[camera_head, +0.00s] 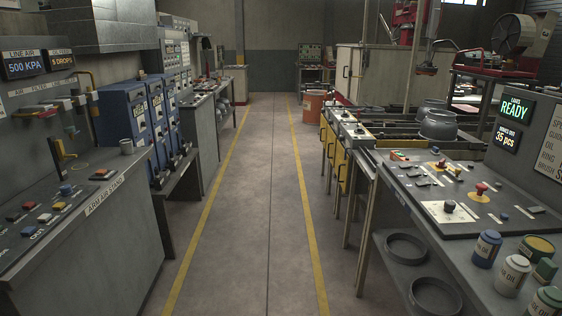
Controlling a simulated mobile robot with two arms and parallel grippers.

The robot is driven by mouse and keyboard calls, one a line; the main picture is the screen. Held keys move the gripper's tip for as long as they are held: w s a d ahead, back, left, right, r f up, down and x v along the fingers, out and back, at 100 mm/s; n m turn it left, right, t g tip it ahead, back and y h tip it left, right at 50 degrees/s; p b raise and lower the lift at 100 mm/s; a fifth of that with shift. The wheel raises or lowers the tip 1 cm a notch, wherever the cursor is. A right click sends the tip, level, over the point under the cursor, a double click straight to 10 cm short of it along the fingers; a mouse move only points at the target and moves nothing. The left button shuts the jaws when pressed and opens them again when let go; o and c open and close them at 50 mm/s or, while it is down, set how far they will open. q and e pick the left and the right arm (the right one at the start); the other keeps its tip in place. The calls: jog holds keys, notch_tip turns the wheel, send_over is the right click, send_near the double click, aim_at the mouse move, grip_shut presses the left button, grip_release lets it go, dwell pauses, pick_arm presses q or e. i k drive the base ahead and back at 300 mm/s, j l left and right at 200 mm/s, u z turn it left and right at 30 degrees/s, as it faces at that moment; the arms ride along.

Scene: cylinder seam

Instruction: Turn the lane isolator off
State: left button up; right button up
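No control in view carries a label I can read as the lane isolator, so I cannot tell which one it is. The right console (415,190) has a dark rotary knob (449,206) on a pale plate. A red mushroom button (481,190) on a yellow plate and several small switches are also on it. Neither of my grippers is in view.
A clear concrete aisle (266,190) between yellow lines runs ahead. Blue cabinets (128,120) line the left; yellow-fronted benches (338,150) line the right. An orange drum (313,106) stands at the far right of the aisle. Oil cans (487,248) stand on the right console.

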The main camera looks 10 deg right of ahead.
aim_at(441, 164)
jog(key=i+z, duration=0.3)
jog(key=i, duration=0.7)
jog(key=i+j+z, duration=0.1)
jog(key=i+z, duration=0.25)
jog(key=i, duration=0.65)
